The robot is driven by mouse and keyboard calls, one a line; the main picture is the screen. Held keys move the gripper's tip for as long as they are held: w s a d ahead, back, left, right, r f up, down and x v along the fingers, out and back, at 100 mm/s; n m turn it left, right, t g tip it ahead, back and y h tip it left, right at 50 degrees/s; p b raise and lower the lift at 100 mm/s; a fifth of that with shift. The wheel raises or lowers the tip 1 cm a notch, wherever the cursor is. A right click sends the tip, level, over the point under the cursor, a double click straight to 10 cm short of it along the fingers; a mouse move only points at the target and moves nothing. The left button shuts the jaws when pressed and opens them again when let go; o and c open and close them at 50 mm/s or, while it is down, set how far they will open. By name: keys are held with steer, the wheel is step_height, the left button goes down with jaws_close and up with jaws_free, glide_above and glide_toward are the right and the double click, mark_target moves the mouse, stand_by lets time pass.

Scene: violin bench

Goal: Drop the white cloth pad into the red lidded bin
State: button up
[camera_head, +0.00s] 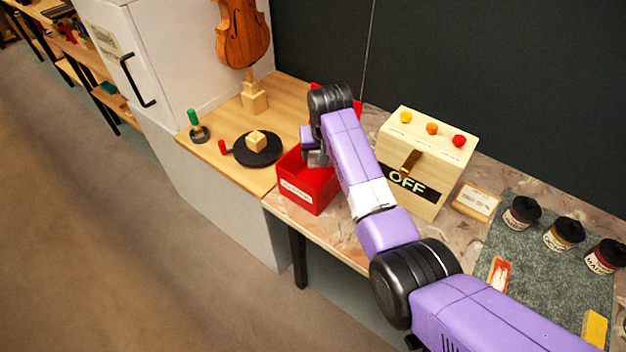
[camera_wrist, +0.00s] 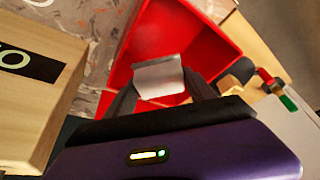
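The red bin (camera_head: 309,188) stands open on the bench edge, with a white label on its front. A red piece, apparently its raised lid (camera_head: 320,89), shows behind my arm. In the wrist view the bin's red inside (camera_wrist: 165,32) lies beneath my gripper (camera_wrist: 160,82). The white cloth pad (camera_wrist: 158,72) is between my two dark fingertips, which appear shut on it, over the bin's opening. In the head view my gripper (camera_head: 314,148) is above the bin, and the pad is hard to make out behind the wrist.
A wooden box marked OFF (camera_head: 421,175) with coloured buttons stands close right of the bin. A black disc (camera_head: 257,150) with a wooden block lies left. A violin (camera_head: 243,35) stands behind. Jars (camera_head: 522,213) sit on a grey-green mat at right.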

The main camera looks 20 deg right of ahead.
steer(key=o, duration=0.5)
steer(key=shift+c, duration=0.2)
steer(key=v, duration=0.7)
steer(key=shift+r+b, duration=0.3)
steer(key=shift+r, duration=0.05)
steer(key=shift+s, duration=0.15)
